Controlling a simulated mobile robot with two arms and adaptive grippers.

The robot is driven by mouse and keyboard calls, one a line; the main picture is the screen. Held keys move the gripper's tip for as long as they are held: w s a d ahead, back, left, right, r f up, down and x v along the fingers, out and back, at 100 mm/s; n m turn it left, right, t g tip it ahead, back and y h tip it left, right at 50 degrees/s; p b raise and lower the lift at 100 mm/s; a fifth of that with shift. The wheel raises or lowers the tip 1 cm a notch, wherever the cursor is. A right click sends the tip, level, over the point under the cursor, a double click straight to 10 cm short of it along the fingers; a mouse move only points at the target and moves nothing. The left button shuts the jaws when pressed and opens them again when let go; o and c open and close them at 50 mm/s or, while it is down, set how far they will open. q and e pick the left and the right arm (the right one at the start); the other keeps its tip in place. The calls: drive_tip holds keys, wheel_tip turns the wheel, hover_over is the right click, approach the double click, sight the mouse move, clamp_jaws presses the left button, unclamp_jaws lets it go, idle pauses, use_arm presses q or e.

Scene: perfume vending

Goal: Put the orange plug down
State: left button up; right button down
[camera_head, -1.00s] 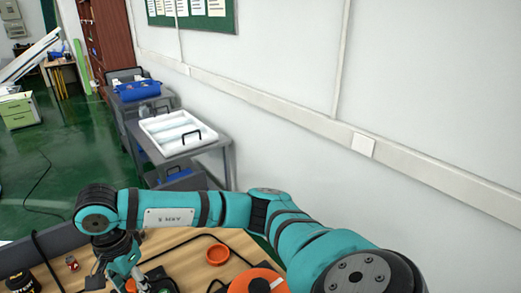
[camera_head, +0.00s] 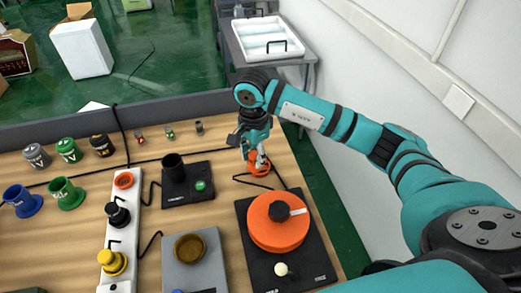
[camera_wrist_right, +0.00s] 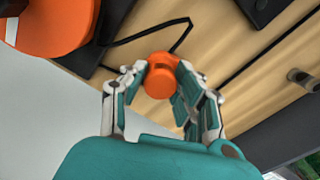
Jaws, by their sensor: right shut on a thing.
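The orange plug (camera_wrist_right: 159,82) is between the fingers of my right gripper (camera_wrist_right: 160,76) in the right wrist view. The gripper is shut on it. In the head view my right gripper (camera_head: 257,157) points down at the back right of the table. Orange (camera_head: 259,168) shows around and below its fingertips, low over the wood. A wider orange round part lies behind the plug in the wrist view. I cannot tell whether it is a separate cup or part of the plug, nor whether the plug touches the table. My left gripper is not in view.
A large orange disc (camera_head: 278,229) on a black base stands in front of the gripper. A white strip (camera_head: 117,233) holds an orange ring (camera_head: 124,180) and black and yellow knobs. A black cup (camera_head: 173,167) is left of the gripper. The wall is close on the right.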

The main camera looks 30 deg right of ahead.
drive_tip(key=shift+w+d+f+p, duration=0.1)
drive_tip(key=shift+w+d+p, duration=0.2)
drive_tip(key=shift+w+d, duration=0.9)
drive_tip(key=shift+d, duration=0.1)
drive_tip(key=shift+f, duration=0.25)
wheel_tip(320, 180, down, 3)
drive_tip(key=shift+r+p, duration=0.1)
drive_tip(key=shift+p, duration=0.8)
drive_tip(key=shift+f+b, duration=0.3)
drive_tip(key=shift+f, duration=0.05)
drive_tip(key=c, duration=1)
unclamp_jaws()
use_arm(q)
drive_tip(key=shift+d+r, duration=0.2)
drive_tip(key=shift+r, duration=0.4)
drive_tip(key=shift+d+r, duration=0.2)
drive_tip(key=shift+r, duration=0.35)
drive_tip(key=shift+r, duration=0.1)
